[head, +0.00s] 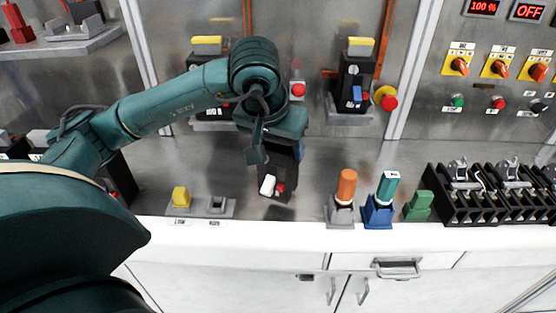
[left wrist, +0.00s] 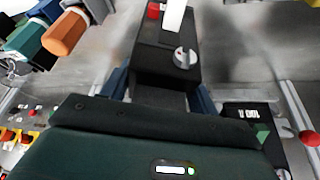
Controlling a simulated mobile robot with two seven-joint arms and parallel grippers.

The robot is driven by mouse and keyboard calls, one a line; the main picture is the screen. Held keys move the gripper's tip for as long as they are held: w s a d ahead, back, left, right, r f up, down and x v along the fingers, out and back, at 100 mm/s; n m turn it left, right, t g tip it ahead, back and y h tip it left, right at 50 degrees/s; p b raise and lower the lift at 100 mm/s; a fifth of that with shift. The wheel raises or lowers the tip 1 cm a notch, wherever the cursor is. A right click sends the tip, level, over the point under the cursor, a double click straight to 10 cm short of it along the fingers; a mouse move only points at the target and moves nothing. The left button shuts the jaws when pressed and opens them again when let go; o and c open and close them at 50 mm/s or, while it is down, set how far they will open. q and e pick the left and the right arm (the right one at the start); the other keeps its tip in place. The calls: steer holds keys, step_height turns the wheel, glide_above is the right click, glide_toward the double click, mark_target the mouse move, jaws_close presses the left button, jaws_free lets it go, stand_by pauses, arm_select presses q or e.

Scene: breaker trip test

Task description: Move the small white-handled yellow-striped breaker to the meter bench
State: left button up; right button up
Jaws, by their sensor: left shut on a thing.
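A small black breaker (head: 272,196) with a white handle and a red button is in my left gripper (head: 274,148), above the counter near its front edge. Its yellow stripe does not show. In the left wrist view the breaker (left wrist: 165,65) sits between the blue-grey fingers of the left gripper (left wrist: 160,92), with a round grey knob on its face. The dark fingers hide part of it in the head view. I cannot tell which surface is the meter bench. My right gripper is not in view.
An orange-handled tool (head: 346,186), a teal-handled tool (head: 387,187) and a green block (head: 418,205) stand to the right. Black terminal blocks (head: 460,200) are farther right. A yellow block (head: 181,197) is left. A breaker with a blue lever (head: 352,80) is behind.

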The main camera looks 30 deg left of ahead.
arm_select(q)
step_height(320, 180, down, 3)
steer(key=shift+f, duration=0.45)
steer(key=shift+w+f, duration=0.1)
steer(key=shift+f, duration=0.1)
steer(key=o, duration=1.4)
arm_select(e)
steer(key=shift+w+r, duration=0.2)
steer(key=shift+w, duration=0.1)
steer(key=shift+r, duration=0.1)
